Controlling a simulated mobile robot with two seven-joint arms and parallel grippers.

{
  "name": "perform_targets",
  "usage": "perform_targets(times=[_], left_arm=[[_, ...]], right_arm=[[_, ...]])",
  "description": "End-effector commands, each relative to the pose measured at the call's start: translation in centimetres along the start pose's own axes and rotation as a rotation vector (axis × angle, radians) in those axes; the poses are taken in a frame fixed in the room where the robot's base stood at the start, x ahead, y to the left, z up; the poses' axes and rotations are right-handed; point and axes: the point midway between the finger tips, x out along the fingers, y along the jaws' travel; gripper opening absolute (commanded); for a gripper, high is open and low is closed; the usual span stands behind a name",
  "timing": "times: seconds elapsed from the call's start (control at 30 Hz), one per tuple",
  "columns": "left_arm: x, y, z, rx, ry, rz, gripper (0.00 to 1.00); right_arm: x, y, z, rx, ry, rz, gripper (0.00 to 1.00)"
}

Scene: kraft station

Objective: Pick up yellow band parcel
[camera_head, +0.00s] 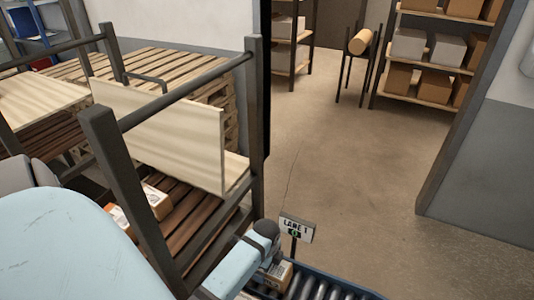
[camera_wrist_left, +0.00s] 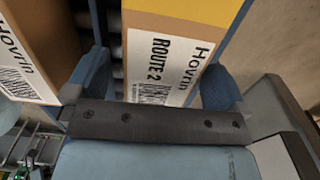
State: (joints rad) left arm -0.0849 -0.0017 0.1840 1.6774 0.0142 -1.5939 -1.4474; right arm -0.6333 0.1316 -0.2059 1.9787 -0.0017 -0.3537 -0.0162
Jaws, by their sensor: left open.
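In the left wrist view a cardboard parcel with a yellow band (camera_wrist_left: 190,12) along its top and a white "Route 2" label (camera_wrist_left: 160,65) lies in front of my left gripper (camera_wrist_left: 158,84). The gripper is open, with one blue finger at each side of the parcel's near end; contact cannot be told. In the head view my left arm reaches down to a roller conveyor (camera_head: 325,288), where a parcel (camera_head: 283,274) shows partly behind the wrist. The fingers are hidden there. I cannot tell whether it is the same parcel. My right gripper is not in view.
A second labelled parcel (camera_wrist_left: 35,45) stands close left of the banded one. A "LANE 1" sign (camera_head: 296,228) rises beside the conveyor. A dark-framed rack (camera_head: 253,110) with wooden shelves and boxes (camera_head: 155,200) stands at left. Open floor (camera_head: 350,180) lies beyond; shelves of boxes stand behind.

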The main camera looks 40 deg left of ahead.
Motion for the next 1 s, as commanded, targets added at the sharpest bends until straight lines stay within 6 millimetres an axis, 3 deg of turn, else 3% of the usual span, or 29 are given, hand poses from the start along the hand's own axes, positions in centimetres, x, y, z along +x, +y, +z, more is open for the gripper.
perform_targets(times=[0.2, 0.5, 0.77, 1.0], left_arm=[[2.9, 0.0, -0.2, -0.001, 0.001, 0.002, 1.00], [3.5, -0.1, -0.2, 0.000, 0.000, -0.001, 1.00], [3.4, -0.1, -0.2, 0.000, 0.000, 0.000, 0.42], [3.2, -0.1, -0.1, 0.000, 0.000, -0.002, 0.42]], right_arm=[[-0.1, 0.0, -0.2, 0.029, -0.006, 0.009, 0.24], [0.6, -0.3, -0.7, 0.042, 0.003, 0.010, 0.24], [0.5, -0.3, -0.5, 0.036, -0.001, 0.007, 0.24], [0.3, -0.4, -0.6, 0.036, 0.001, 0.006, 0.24]])
